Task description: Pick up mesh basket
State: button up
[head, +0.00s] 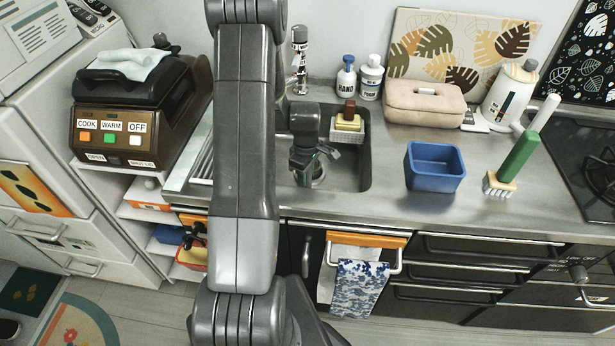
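A small white holder with an open grid-like front (348,137), which looks like the mesh basket, sits at the back right of the sink (345,178). A yellow sponge (349,122) with a brown block on top rests in it. My gripper (305,172) points down over the left part of the sink, left of the holder and apart from it. Its fingers are small, dark and partly hidden, so I cannot tell whether they are open or shut.
Soap bottles (371,77), a beige case (425,103), a blue tub (434,168) and a green-handled brush (517,160) stand to the right. A brown appliance (125,130) is at the left.

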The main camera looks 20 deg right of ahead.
grip_shut()
jog(key=shift+r, duration=0.1)
notch_tip(320, 180, up, 10)
jog(key=shift+f+b, duration=0.1)
jog(key=shift+b, duration=0.2)
